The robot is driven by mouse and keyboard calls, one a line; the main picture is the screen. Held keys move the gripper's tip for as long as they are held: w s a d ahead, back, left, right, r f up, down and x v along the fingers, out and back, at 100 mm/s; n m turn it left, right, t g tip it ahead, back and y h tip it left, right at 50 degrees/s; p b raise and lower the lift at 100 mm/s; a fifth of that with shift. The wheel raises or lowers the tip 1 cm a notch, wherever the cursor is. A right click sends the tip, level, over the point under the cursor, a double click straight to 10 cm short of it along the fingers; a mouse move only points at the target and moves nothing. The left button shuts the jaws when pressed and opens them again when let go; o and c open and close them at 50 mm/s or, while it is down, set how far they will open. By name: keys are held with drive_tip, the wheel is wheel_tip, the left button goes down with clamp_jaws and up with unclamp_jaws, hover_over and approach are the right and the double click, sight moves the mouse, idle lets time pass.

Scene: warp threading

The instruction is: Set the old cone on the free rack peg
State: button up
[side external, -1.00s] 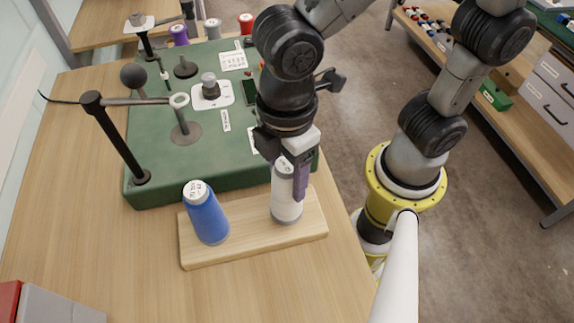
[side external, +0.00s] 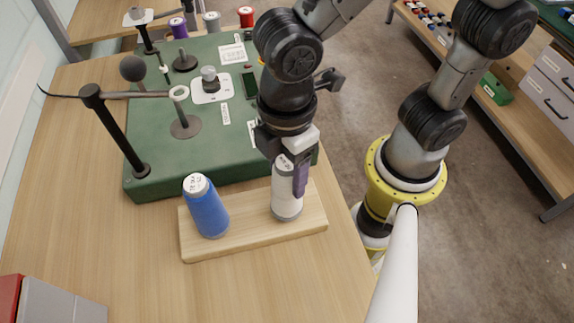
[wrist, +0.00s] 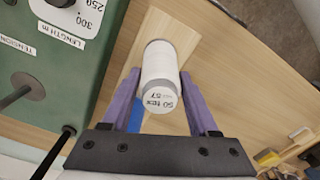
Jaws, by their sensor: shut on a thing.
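The white cone (side external: 287,195), with a grey base, stands upright at the right end of the wooden rack board (side external: 255,232). Its base looks to be on or very near the board; any peg under it is hidden. My gripper (side external: 296,180) points down with its purple fingers around the upper part of this cone and is shut on it. The wrist view shows the cone's labelled top (wrist: 160,98) between my two fingers (wrist: 162,105). A blue cone (side external: 207,212) stands at the left end of the same board, leaning slightly in the picture.
A green machine base (side external: 150,175) stands behind the board, with a black post and guide arm (side external: 120,130), a disc stand (side external: 185,125) and a knob (side external: 210,80). Grey and red boxes (side external: 60,305) lie at the front left. The table in front of the board is clear.

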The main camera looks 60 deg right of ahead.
drive_tip(key=shift+f, duration=0.2)
drive_tip(key=o, duration=1.2)
